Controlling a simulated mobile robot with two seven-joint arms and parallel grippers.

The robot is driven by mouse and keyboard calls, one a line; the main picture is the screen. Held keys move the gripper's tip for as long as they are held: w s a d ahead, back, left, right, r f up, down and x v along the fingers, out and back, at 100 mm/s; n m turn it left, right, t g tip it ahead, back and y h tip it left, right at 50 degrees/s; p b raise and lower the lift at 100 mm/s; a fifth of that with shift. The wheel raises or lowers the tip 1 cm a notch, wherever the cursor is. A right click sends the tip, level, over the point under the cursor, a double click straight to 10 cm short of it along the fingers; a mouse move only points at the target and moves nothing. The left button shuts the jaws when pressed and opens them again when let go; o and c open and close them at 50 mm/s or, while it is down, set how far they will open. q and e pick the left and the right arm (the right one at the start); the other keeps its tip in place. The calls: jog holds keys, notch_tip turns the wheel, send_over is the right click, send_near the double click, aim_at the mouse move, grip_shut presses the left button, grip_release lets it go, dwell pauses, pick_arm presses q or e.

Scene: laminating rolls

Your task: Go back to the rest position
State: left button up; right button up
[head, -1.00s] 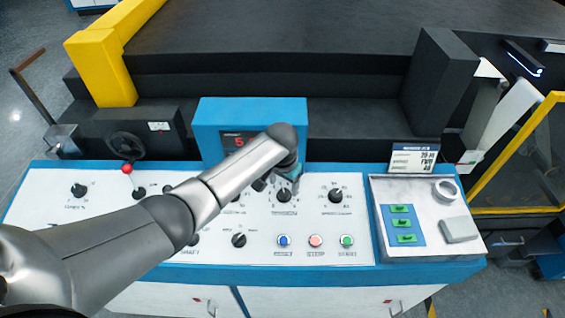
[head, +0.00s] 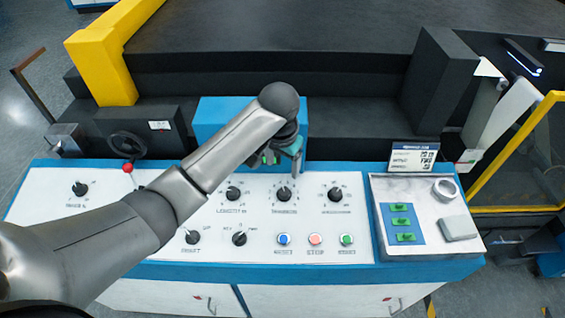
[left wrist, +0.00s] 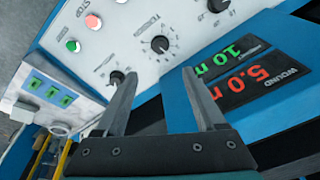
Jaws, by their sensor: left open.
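My left gripper (head: 284,163) hangs above the back part of the white control panel (head: 300,207), in front of the blue display box (head: 212,118). It is open and empty. In the left wrist view its two fingers (left wrist: 163,100) stand apart with nothing between them. That view also shows the display box (left wrist: 184,95) with red and green digits. The tension knob (head: 284,194) lies just below the gripper in the head view, apart from it. My right gripper is not in view.
The panel carries several black knobs, a blue button (head: 284,239), a red button (head: 315,239) and a green button (head: 347,239). A grey tray (head: 430,248) at the right holds a tape-like ring (head: 446,188). A red-topped lever (head: 127,168) stands at the left.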

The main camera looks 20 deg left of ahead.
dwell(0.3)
